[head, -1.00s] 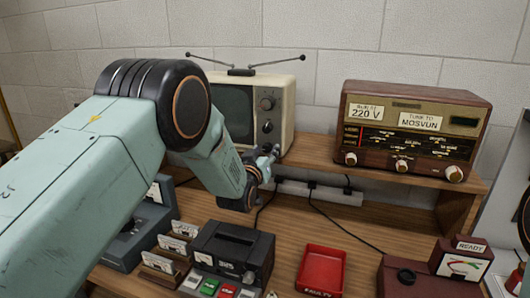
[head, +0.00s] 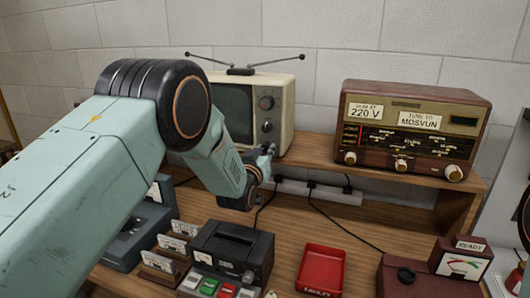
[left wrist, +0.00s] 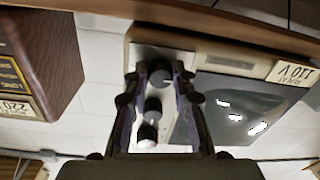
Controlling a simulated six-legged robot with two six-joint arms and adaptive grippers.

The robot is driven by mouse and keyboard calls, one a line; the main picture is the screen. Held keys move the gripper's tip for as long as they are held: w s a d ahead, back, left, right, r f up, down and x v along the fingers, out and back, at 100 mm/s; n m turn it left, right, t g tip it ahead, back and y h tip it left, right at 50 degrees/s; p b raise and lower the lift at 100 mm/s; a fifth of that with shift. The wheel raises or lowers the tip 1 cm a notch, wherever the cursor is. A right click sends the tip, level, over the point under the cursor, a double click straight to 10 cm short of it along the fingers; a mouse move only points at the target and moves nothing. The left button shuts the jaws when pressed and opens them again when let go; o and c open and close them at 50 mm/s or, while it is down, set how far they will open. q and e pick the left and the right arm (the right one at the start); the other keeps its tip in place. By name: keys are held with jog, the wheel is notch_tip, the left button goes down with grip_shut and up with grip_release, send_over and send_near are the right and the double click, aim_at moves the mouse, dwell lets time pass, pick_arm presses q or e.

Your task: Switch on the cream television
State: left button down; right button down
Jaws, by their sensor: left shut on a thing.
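The cream television (head: 285,113) stands on the wooden shelf, with a dark screen (head: 233,110) and a column of dark knobs on its right side. Two knobs show in the head view; the lowest is hidden by my gripper. My left gripper (head: 267,152) is at the television's lower right front. In the left wrist view, which is upside down, its fingertips (left wrist: 159,78) are shut on the television's lowest knob (left wrist: 160,68). The other two knobs (left wrist: 152,108) lie beyond. The screen there (left wrist: 225,115) is dark with bright reflections. My right gripper is not in view.
A brown radio (head: 412,125) stands right of the television on the shelf (head: 315,150). Below are a power strip (head: 318,192), a red tray (head: 321,268), a black device (head: 230,250) and a meter box (head: 463,262). An antenna (head: 240,70) tops the television.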

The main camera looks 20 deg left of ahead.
pick_arm(q)
jog(key=m+b, duration=0.4)
jog(key=m, duration=0.3)
jog(key=shift+a+m, duration=0.1)
jog(key=shift+m, duration=0.2)
jog(key=m+b, duration=0.1)
jog(key=m, duration=0.2)
jog(key=shift+m+h+b, duration=0.35)
jog(key=shift+m+h, duration=0.05)
jog(key=shift+m+b, duration=0.6)
jog(key=shift+m, duration=1.3)
jog(key=c, duration=1.1)
grip_release()
jog(key=shift+s+r, duration=0.1)
